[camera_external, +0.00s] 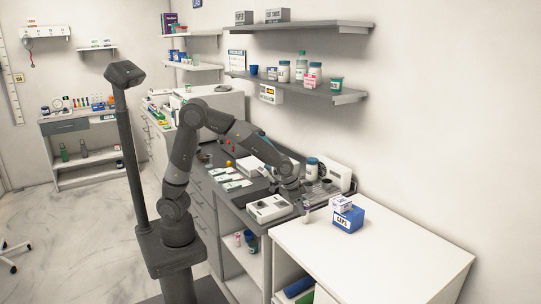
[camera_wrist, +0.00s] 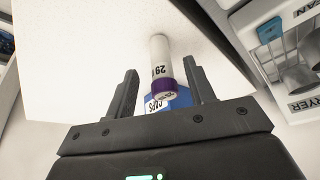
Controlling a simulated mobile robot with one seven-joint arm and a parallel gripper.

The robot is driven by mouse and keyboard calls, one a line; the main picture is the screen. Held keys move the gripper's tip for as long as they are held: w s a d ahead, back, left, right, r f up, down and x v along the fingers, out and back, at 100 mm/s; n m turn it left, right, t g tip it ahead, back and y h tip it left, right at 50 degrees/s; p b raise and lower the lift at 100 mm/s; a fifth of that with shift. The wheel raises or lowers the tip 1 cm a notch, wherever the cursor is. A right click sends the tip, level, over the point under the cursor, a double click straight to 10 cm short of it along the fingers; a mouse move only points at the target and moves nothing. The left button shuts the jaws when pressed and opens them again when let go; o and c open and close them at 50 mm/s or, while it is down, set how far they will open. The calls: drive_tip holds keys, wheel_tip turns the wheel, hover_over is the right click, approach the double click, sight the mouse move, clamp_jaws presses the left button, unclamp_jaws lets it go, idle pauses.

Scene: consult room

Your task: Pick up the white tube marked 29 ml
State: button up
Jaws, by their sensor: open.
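The white tube (camera_wrist: 160,58) with a purple cap and a label starting "29" shows in the wrist view between my gripper's two fingers. Its cap end points toward my palm. The gripper (camera_wrist: 160,72) is open, and a gap shows on both sides of the tube.
A white device (camera_external: 270,207) sits on the grey counter to the left. The counter's right part is clear.

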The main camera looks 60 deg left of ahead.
drive_tip(key=x, duration=0.5)
drive_tip(key=c, duration=1)
